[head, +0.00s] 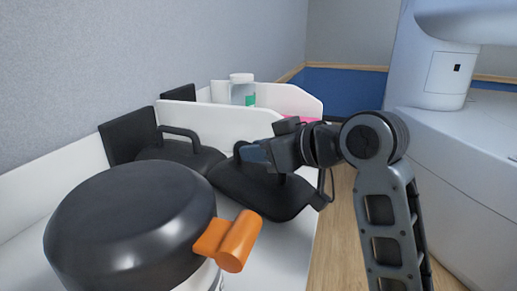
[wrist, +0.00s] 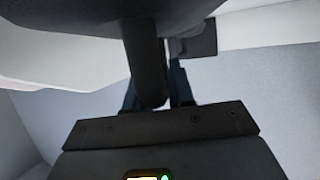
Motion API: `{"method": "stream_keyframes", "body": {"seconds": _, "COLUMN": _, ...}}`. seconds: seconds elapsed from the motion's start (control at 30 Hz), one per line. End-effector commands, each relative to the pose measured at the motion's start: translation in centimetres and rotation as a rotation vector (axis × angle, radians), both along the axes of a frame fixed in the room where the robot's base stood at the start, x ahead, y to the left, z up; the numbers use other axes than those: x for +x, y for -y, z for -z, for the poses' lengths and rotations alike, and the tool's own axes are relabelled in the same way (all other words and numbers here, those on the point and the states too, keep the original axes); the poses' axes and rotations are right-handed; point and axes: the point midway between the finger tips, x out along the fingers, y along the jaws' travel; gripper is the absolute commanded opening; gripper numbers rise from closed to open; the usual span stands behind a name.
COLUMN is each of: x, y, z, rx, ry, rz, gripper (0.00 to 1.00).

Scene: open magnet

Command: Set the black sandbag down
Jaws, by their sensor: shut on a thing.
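The black sandbag (head: 272,196) is a dark, flat, rounded bag with a handle, in the middle of the head view. My gripper (head: 250,154) reaches it from the right and is shut on its handle. In the wrist view the handle (wrist: 146,60) runs down between the fingers of my gripper (wrist: 158,95), and the bag's dark body (wrist: 70,35) fills the top. The bag is over or on the white counter; I cannot tell whether its underside touches. A second black bag with a handle (head: 185,152) is just left of it.
A large black-lidded pot-like container (head: 130,225) with an orange handle (head: 233,241) stands in front on the left. A white divider (head: 225,119) rises behind the bags, with a white-capped jar (head: 242,88) beyond. The counter's right edge drops to a wooden floor (head: 333,240).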

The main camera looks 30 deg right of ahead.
Motion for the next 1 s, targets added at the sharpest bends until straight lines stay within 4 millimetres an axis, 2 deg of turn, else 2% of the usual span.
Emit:
{"method": "stream_keyframes", "body": {"seconds": 0.37, "x": 0.0, "y": 0.0, "z": 0.3, "rx": 0.001, "ry": 0.007, "rz": 0.0, "gripper": 0.0}}
{"method": "stream_keyframes", "body": {"seconds": 0.4, "x": 0.0, "y": 0.0, "z": 0.2, "rx": 0.0, "ry": 0.008, "rz": 0.0, "gripper": 0.26}}
{"method": "stream_keyframes", "body": {"seconds": 0.67, "x": 0.0, "y": 0.0, "z": 0.4, "rx": 0.0, "ry": 0.003, "rz": 0.001, "gripper": 0.51}}
{"method": "stream_keyframes", "body": {"seconds": 1.0, "x": -0.4, "y": 0.2, "z": 0.6, "rx": 0.0, "ry": -0.004, "rz": 0.001, "gripper": 0.53}}
